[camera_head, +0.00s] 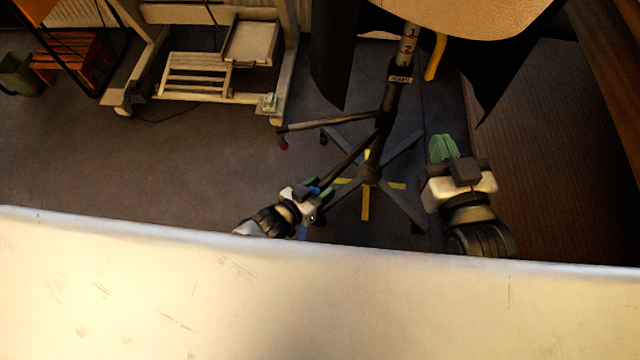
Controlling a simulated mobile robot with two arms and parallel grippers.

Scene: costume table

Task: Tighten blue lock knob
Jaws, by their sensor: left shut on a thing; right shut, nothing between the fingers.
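A dark stand pole (378,135) with a numbered light scale at its top rises from a base with several legs. A small bit of blue, which looks like the blue lock knob (326,192), shows at the fingers of my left gripper (319,189). My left gripper is shut on it, low and left of the stand's base in the picture; the fingers hide most of the knob. My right gripper (443,148), with green fingers, is shut and empty to the right of the pole, apart from it.
A pale table edge (320,300) fills the front. A tan and black costume form (465,18) hangs over the stand at the top. A yellow tape cross (365,205) marks the floor under the stand. A pale wooden frame (195,83) stands back left.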

